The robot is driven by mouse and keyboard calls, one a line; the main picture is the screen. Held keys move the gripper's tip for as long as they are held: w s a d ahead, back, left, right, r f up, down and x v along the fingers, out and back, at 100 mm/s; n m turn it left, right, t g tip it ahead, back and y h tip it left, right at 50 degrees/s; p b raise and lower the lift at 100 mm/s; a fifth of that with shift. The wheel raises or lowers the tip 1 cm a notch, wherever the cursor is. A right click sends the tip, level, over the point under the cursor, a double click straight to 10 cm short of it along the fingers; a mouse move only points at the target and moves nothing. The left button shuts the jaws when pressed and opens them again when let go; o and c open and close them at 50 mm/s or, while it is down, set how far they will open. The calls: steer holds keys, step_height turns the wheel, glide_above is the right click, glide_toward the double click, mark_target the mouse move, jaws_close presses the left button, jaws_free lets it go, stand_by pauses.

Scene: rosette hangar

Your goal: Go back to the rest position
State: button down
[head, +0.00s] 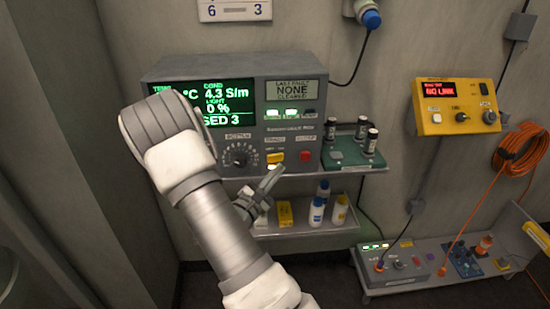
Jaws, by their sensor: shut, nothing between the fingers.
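My gripper (268,183) is shut and empty. It is in front of the shelf edge, below the yellow and red buttons of a grey control console (292,148). I cannot tell whether it touches anything. My white and grey arm comes up from the bottom middle, bends at the left and hides part of the console's green-lit screen (235,105). The screen's readable part shows "4.3 S/m" and "0 %". A small display (292,90) reads "NONE".
A green tray (343,157) with several dark vials stands right of the console. Bottles (317,212) and a yellow box (285,213) sit on the lower shelf. A yellow wall box (457,106), a coiled orange cable (520,150) and a low bench (400,284) with devices are at the right.

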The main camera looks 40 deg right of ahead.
steer(key=shift+s+a, duration=0.2)
steer(key=shift+s, duration=0.25)
steer(key=shift+s+a, duration=0.2)
steer(key=shift+s, duration=0.25)
